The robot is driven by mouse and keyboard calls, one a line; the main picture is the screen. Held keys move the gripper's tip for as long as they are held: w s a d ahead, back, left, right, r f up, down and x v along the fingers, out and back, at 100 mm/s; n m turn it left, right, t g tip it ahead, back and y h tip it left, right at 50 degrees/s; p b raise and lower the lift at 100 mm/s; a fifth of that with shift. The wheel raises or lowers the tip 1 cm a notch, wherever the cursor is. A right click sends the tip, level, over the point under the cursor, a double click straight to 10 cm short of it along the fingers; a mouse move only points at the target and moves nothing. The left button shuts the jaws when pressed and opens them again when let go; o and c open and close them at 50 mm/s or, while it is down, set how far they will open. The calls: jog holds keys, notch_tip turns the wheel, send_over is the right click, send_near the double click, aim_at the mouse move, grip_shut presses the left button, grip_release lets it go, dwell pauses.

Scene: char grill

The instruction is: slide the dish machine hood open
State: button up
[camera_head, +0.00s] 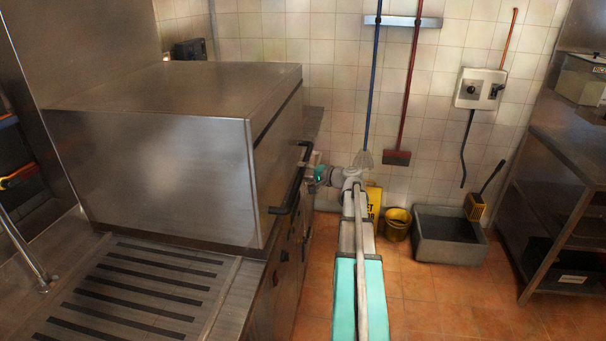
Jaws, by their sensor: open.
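The dish machine hood (160,170) is a large stainless steel box at the left, sitting low over the machine. A dark bar handle (291,185) runs along its right-hand front side. My arm reaches away from me on the right of the machine, and my gripper (311,163) is at the far end of the handle. It is open, but its fingers are small and partly hidden, so I cannot tell whether they are around the handle or only beside it.
A slatted steel drainboard (130,290) lies in front of the hood. A grey floor sink (450,237), a yellow bucket (397,222) and a yellow wet-floor sign (374,199) stand by the tiled wall. A steel shelf rack (565,190) is at the right. Open floor lies between.

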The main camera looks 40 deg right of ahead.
jog(key=shift+w+a+f, duration=0.1)
jog(key=shift+w+a, duration=0.05)
jog(key=shift+w, duration=0.3)
jog(key=shift+c, duration=0.2)
grip_shut()
jog(key=shift+r, duration=0.2)
